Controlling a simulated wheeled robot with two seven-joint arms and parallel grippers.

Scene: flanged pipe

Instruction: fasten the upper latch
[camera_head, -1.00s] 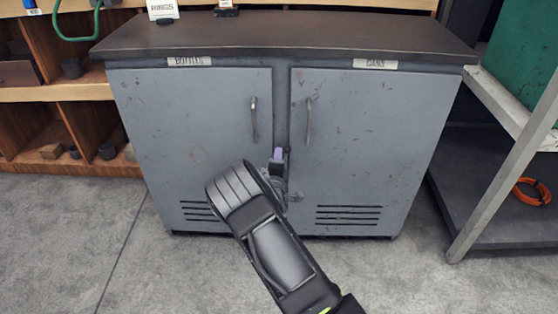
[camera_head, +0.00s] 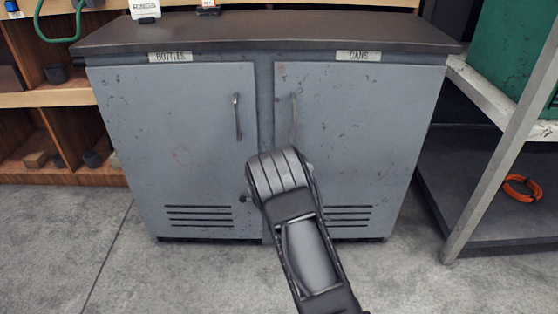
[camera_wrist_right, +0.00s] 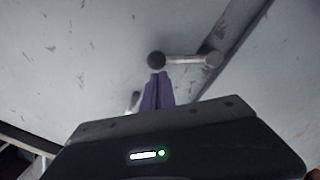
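The grey cabinet (camera_head: 175,130) has two closed doors, labelled BOTTLES and CANS, with a seam between them. In the right wrist view a metal latch lever (camera_wrist_right: 185,60) with a dark round knob (camera_wrist_right: 156,60) lies across beside the seam. The knob also shows in the head view (camera_head: 243,198), left of the seam; my arm hides the rest of the lever. My right gripper (camera_wrist_right: 157,76) has its purple fingers together, tips just below the knob, with nothing seen between them. Whether they touch it is unclear. I cannot tell whether this is the upper latch. My left gripper is out of view.
Two upright door handles (camera_head: 237,117) are above the latch area. Wooden shelves (camera_head: 60,150) stand at the left. A metal rack (camera_head: 490,165) with an orange cable coil (camera_head: 521,188) stands at the right. The concrete floor in front is clear.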

